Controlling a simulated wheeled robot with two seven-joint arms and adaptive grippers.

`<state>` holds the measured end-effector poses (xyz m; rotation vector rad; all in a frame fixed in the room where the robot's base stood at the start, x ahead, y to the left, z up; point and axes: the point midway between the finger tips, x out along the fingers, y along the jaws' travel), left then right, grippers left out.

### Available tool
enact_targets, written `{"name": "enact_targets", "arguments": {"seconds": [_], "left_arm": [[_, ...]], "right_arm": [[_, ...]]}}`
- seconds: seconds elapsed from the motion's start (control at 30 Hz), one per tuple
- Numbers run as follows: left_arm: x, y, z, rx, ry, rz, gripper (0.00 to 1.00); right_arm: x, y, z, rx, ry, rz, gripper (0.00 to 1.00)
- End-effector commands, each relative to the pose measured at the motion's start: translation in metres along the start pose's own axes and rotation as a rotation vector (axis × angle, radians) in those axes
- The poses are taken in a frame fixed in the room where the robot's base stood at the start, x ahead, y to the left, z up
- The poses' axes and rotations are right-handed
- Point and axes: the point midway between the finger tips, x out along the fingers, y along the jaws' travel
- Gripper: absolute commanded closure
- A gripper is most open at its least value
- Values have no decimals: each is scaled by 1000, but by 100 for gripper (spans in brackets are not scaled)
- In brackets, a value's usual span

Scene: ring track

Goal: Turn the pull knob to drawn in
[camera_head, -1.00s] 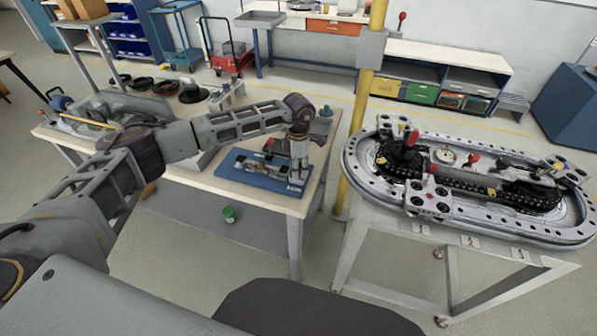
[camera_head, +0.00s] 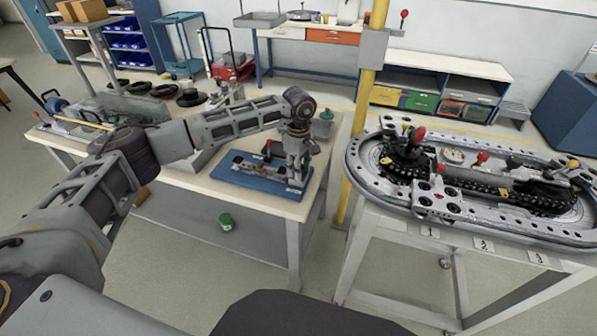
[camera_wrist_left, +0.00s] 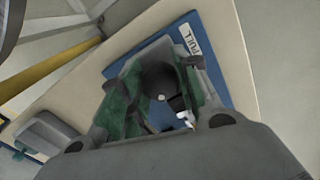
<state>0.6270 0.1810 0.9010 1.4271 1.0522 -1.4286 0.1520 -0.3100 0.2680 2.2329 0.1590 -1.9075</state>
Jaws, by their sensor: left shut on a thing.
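The blue board (camera_head: 233,177) lies on the near right corner of the workbench, with a small metal mechanism (camera_head: 252,168) on it. My left gripper (camera_head: 294,175) points down over the board's right end. In the left wrist view, the gripper (camera_wrist_left: 163,105) is shut around the black round pull knob (camera_wrist_left: 160,78), one finger on each side. A white label reading PULL (camera_wrist_left: 190,40) is on the blue board beside it. In the head view the gripper hides the knob, so how far it is drawn cannot be told. My right gripper is not in view.
A black lever (camera_head: 267,149) stands on the board left of the gripper. The yellow post (camera_head: 362,130) rises right of the workbench (camera_head: 205,180). The ring track (camera_head: 455,208) stands on its own table to the right.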

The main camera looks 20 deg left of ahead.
Motion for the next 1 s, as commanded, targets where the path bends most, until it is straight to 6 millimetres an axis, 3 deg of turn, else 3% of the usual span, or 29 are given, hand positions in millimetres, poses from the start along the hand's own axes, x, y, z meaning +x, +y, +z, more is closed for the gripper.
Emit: {"name": "enact_targets", "arguments": {"seconds": [0.5, 1.0], "left_arm": [[0, 1, -1, 408, 2, 4, 92], [-1, 2, -1, 794, 3, 5, 92]], "right_arm": [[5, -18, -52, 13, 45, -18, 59], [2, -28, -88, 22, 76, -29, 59]]}}
